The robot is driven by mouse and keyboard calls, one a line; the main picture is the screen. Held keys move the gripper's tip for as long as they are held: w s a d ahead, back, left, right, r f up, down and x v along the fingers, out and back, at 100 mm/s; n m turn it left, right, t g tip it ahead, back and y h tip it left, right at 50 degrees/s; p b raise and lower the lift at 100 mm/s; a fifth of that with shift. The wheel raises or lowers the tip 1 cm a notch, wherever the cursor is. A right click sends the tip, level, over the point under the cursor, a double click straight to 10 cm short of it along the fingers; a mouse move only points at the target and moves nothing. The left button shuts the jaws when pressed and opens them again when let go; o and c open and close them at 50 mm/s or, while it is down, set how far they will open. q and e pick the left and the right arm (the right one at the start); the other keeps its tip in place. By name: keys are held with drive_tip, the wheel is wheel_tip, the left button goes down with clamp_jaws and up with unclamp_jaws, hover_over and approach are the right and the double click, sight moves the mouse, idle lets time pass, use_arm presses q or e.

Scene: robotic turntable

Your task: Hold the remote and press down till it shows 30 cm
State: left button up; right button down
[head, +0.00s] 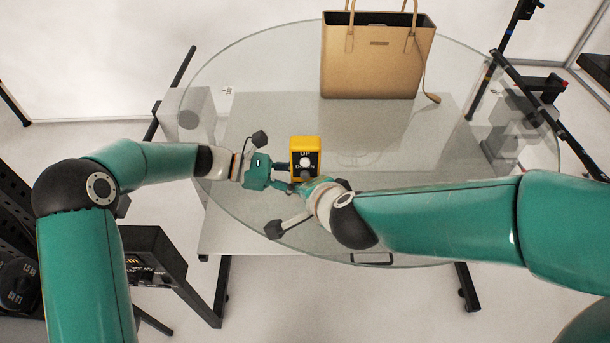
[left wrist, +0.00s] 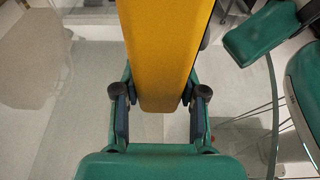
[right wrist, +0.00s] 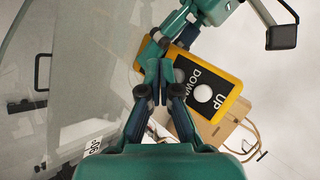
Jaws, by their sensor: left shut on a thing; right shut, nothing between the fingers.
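The yellow remote (head: 305,143) has a black face marked UP and DOWN, with a white button at the UP end. My left gripper (head: 283,178) is shut on the remote; the left wrist view shows its yellow body (left wrist: 162,50) between the fingers. My right gripper (head: 302,187) is shut and empty at the DOWN end. In the right wrist view its closed fingertips (right wrist: 162,72) lie beside the DOWN lettering on the remote (right wrist: 236,108).
A round glass turntable top (head: 240,75) lies under both grippers. A tan handbag (head: 372,65) stands on its far side and also shows in the right wrist view (right wrist: 212,130). Dark stands and equipment flank the table. The glass right of the remote is mostly clear.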

drive_tip(key=shift+s, duration=2.5)
use_arm(q)
drive_tip(key=o, duration=0.9)
drive_tip(key=shift+o, duration=0.2)
